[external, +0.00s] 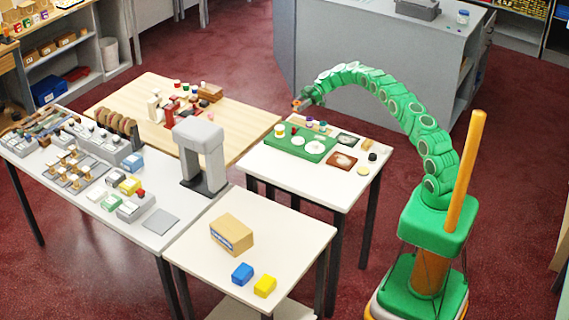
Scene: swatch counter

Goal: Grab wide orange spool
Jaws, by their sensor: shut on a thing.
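My gripper (300,103) is at the end of my green arm, raised above the back of the small white table with the green mat. It is shut on a small orange thing (296,105), which looks like the wide orange spool. It is held in the air, clear of the table. The fingers and the spool are tiny here, so the exact grip is hard to see. Several other small spools, among them a purple one (310,121), stand along the back of the green mat (318,154). A pale spool with a yellowish base (279,131) stands at its left corner.
The white table (352,194) also holds a dark swatch (346,139), a brown swatch (342,161), a yellow disc (363,171) and a dark round thing (372,156). A wooden table (240,125) is to the left. A grey stand (201,155) rises nearby.

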